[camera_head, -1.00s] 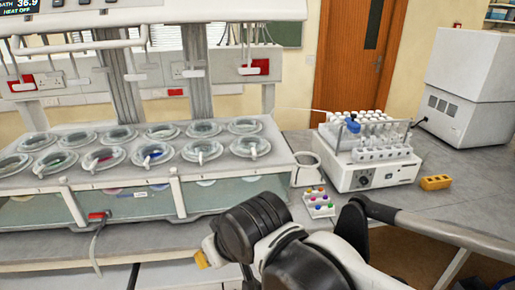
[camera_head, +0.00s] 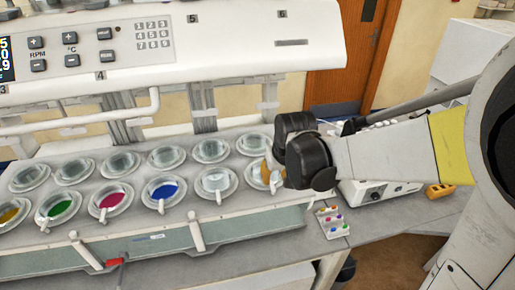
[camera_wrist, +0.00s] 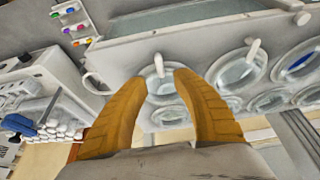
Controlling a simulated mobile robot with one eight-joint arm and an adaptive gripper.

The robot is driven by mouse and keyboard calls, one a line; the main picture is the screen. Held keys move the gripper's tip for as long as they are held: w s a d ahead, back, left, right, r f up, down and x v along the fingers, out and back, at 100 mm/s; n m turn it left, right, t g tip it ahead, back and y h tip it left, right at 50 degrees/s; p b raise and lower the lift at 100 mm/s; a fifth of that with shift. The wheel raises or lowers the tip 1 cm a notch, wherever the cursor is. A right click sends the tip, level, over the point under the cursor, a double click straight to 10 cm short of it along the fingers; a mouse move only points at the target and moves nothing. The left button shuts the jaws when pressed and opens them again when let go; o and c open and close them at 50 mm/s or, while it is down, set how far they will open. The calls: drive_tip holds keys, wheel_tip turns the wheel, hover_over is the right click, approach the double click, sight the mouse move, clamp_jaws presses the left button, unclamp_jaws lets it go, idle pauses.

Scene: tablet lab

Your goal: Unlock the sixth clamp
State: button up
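The dissolution bath (camera_head: 240,225) holds two rows of round vessels with small white levers at their rims. The front-row vessel at the right end (camera_head: 250,172) is partly hidden by my gripper (camera_head: 268,172), whose yellow fingers show at its rim. In the wrist view my gripper (camera_wrist: 160,77) is open, with its two fingers apart and a vessel (camera_wrist: 163,88) between their tips. A white lever (camera_wrist: 158,65) stands at that vessel's rim, between the fingertips. I cannot tell whether the fingers touch it. A neighbouring lever (camera_wrist: 253,49) stands upright at the vessel beside it.
The panel (camera_head: 230,45) with numbers and keys overhangs the vessels. A white rack device (camera_head: 375,190), a tray of coloured caps (camera_head: 332,222) and a yellow block (camera_head: 439,190) lie to the right. Open bench lies in front of them.

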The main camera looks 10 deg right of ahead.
sight(272, 185)
drive_tip(key=b+x, duration=0.1)
drive_tip(key=x, duration=0.6)
drive_tip(key=shift+w+f, duration=0.1)
clamp_jaws()
